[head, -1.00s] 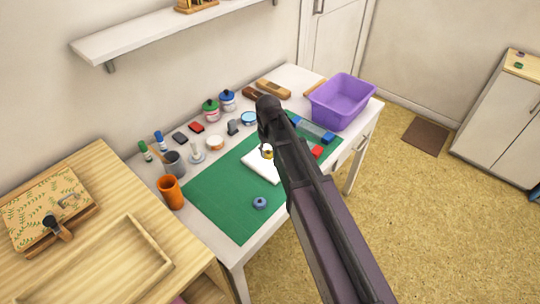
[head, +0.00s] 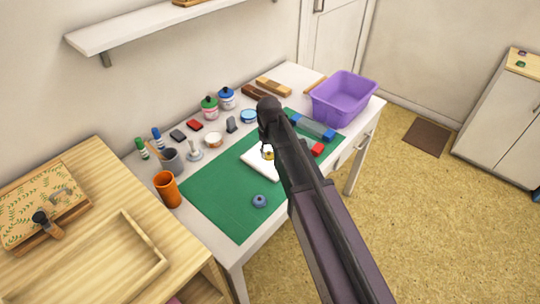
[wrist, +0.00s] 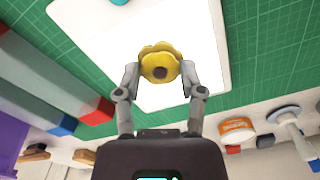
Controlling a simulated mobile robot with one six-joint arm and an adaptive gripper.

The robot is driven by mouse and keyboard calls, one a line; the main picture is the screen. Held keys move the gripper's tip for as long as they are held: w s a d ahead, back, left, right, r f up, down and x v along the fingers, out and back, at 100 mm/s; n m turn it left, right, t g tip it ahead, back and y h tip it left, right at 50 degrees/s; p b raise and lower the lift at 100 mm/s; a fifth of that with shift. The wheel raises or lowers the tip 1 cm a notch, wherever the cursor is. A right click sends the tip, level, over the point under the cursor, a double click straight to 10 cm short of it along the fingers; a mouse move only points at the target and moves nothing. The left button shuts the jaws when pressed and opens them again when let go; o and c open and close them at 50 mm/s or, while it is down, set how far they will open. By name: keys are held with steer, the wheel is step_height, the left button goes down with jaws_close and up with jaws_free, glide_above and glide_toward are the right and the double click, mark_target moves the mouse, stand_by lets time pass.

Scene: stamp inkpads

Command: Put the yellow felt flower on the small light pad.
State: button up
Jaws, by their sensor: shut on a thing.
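The yellow felt flower (wrist: 158,62) with a dark centre is held between the two fingertips of my gripper (wrist: 160,78) in the wrist view. My gripper is shut on it. The small light pad (wrist: 205,45) is white and lies behind the flower in that view. In the head view the pad (head: 258,166) lies on the green mat, partly hidden by my arm. The flower (head: 268,155) shows as a small yellow spot over the pad, beside my arm. I cannot tell whether the flower touches the pad.
The green mat (head: 215,200) covers the table's front. A blue-grey round piece (head: 260,201) lies on it. A purple bin (head: 343,98) and an orange cup (head: 167,188) flank the mat.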

mark_target(269, 154)
steer(key=shift+f, duration=0.15)
steer(key=o, duration=0.4)
steer(key=shift+f, duration=0.1)
steer(key=o, duration=0.5)
steer(key=shift+r, duration=0.2)
step_height(269, 154, up, 12)
steer(key=p, duration=1.2)
stand_by(0.5)
